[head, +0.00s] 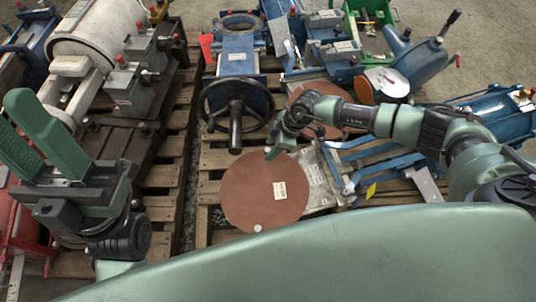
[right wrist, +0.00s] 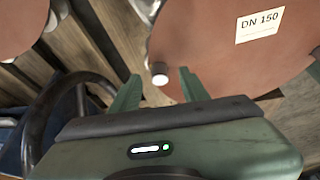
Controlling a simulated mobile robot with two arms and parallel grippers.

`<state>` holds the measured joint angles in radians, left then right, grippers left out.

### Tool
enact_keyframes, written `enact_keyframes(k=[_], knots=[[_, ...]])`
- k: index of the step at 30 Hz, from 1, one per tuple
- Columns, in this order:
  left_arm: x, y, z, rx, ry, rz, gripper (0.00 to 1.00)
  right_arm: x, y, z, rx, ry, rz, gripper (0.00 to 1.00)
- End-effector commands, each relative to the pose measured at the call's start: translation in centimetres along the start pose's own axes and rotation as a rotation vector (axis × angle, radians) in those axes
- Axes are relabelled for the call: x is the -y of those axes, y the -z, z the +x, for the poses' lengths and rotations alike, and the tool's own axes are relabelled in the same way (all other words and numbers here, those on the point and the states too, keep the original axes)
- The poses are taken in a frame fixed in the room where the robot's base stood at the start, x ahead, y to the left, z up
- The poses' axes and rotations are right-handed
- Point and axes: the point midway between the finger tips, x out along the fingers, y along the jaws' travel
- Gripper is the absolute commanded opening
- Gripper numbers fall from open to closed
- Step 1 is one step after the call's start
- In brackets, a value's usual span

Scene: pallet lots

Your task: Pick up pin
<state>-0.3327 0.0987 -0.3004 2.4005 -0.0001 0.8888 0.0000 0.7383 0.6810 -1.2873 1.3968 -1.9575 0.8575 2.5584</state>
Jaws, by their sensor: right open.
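The pin (right wrist: 159,73), a short cylinder with a pale round end, shows in the right wrist view at the edge of a reddish-brown disc labelled DN 150 (right wrist: 215,55). My right gripper (right wrist: 160,84) is open, with its fingertips on either side of the pin; I cannot tell whether they touch it. In the head view my right gripper (head: 271,153) is over the far edge of that disc (head: 250,195), and I cannot make out the pin between its fingers. My left gripper (head: 10,112) is raised at the left, fingers apart and empty.
A pale round spot (head: 257,228) shows at the disc's near edge. A blue valve with a black handwheel (head: 236,112) stands left of my right gripper. A second brown disc (head: 302,97) lies behind it. Blue frames (head: 350,175) crowd the right. Pallet slats (head: 212,160) have gaps.

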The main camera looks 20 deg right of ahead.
Motion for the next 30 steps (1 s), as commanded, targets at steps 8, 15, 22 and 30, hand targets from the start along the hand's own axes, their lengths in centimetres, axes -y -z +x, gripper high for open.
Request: enact_keyframes(k=[8, 15, 22, 30], knots=[[0.0, -0.1, 0.2, -0.022, -0.008, 0.003, 0.36, -0.1, 0.1, 1.2, -0.002, -0.001, 0.0, 0.45], [0.0, -0.1, 0.2, -0.022, -0.008, 0.003, 0.36, 0.0, 0.1, 1.2, -0.001, 0.0, 0.0, 0.0], [0.0, -0.1, 0.2, -0.022, -0.008, 0.002, 0.36, 0.0, 0.1, 1.2, -0.002, 0.0, 0.0, 0.0], [0.0, 0.2, 1.1, -0.023, -0.007, 0.002, 0.36, -0.1, 0.7, -0.3, -0.002, 0.0, 0.0, 0.0]])
